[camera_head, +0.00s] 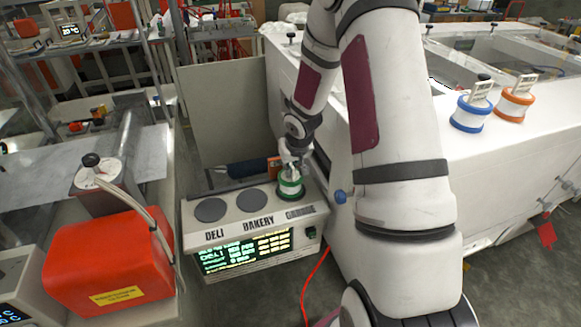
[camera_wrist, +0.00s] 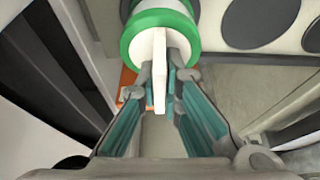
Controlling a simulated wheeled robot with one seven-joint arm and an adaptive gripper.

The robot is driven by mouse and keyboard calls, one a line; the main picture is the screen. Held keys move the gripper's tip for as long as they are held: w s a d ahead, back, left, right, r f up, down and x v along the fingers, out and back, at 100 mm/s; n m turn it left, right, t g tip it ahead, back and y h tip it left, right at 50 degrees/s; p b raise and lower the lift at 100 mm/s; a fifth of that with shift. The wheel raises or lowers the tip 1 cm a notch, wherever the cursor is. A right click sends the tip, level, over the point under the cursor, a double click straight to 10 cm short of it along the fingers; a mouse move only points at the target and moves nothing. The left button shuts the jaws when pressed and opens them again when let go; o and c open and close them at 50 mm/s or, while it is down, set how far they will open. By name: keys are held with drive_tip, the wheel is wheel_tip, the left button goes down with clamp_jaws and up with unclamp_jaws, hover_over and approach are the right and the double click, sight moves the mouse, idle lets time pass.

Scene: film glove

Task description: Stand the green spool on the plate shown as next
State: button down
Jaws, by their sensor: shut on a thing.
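The green spool (camera_head: 291,188) is white with green rims and an upright white tab. It is upright at the right-hand plate position of the console, over the GARAGE label, and hides that plate. I cannot tell whether it touches the plate. My gripper (camera_head: 289,163) is above it, shut on the tab. In the wrist view, the fingers (camera_wrist: 162,78) hold the tab of the spool (camera_wrist: 160,30) from both sides. The left plate (camera_head: 211,210) over DELI and the middle plate (camera_head: 251,199) over BAKERY are dark and empty. The display (camera_head: 246,251) shows large green text reading DELI at left and smaller yellow lines at right.
A blue-rimmed spool (camera_head: 471,113) and an orange-rimmed spool (camera_head: 515,104) stand on the white counter at right. A red case (camera_head: 108,265) stands left of the console. A grey panel (camera_head: 225,110) rises behind the console. A dark tool (camera_head: 240,168) lies behind the plates.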

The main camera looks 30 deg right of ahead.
drive_tip(key=c, duration=2.2)
unclamp_jaws()
drive_tip(key=shift+f, duration=0.1)
drive_tip(key=o, duration=0.4)
drive_tip(key=shift+o, duration=0.2)
